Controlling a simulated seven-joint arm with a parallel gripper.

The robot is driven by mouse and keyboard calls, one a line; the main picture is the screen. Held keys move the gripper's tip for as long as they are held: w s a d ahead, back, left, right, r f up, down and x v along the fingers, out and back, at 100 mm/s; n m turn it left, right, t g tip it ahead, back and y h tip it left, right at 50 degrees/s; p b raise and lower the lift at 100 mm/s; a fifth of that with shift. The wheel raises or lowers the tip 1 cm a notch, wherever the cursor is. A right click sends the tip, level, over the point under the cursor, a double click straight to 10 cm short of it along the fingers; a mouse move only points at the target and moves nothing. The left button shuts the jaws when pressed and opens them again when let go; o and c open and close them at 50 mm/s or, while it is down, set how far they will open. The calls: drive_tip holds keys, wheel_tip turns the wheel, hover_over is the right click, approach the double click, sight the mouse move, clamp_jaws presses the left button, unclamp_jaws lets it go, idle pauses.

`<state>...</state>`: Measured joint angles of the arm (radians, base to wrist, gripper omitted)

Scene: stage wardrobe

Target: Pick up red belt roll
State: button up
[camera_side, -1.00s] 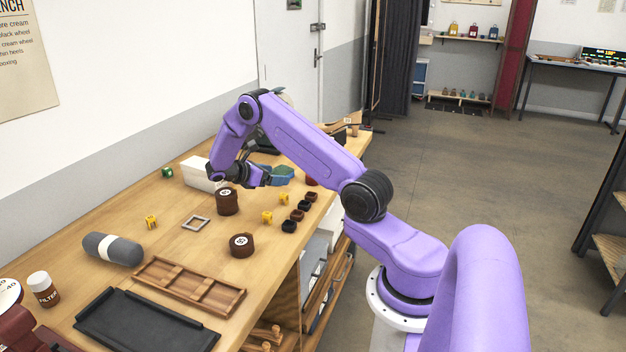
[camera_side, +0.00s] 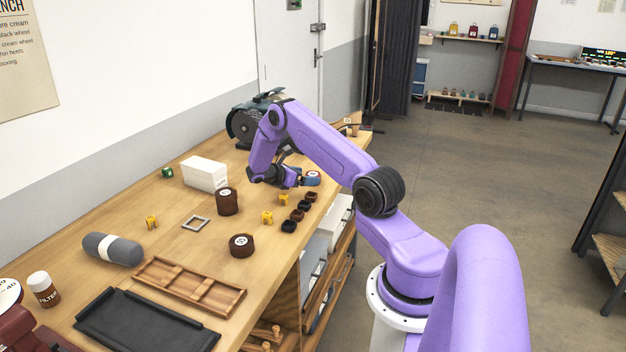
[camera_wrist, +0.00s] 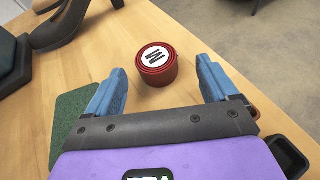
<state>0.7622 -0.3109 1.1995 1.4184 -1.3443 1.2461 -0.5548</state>
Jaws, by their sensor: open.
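The red belt roll (camera_wrist: 157,68) lies flat on the wooden bench, with a round white label marked with a dark W or M on top. In the wrist view it sits just beyond and between my two blue fingertips, with bare wood visible around it. My gripper (camera_wrist: 161,77) is open and empty, with a finger to each side of the roll's near end. In the side view my gripper (camera_side: 301,180) is low over the right part of the bench. The roll's white label (camera_side: 313,174) shows there, its body mostly hidden by a blue finger.
Two brown rolls (camera_side: 227,203) and (camera_side: 241,247), a white box (camera_side: 204,173) and several small dark and yellow pieces stand nearby on the bench (camera_side: 185,240). A grinder (camera_side: 243,127) stands behind my arm. The wrist view shows a dark high-heeled shoe (camera_wrist: 63,24) and a green pad (camera_wrist: 72,122).

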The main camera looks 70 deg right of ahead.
sight(313, 174)
drive_tip(key=x, duration=0.5)
drive_tip(key=shift+w+d, duration=0.15)
drive_tip(key=shift+w, duration=0.05)
drive_tip(key=c, duration=1.1)
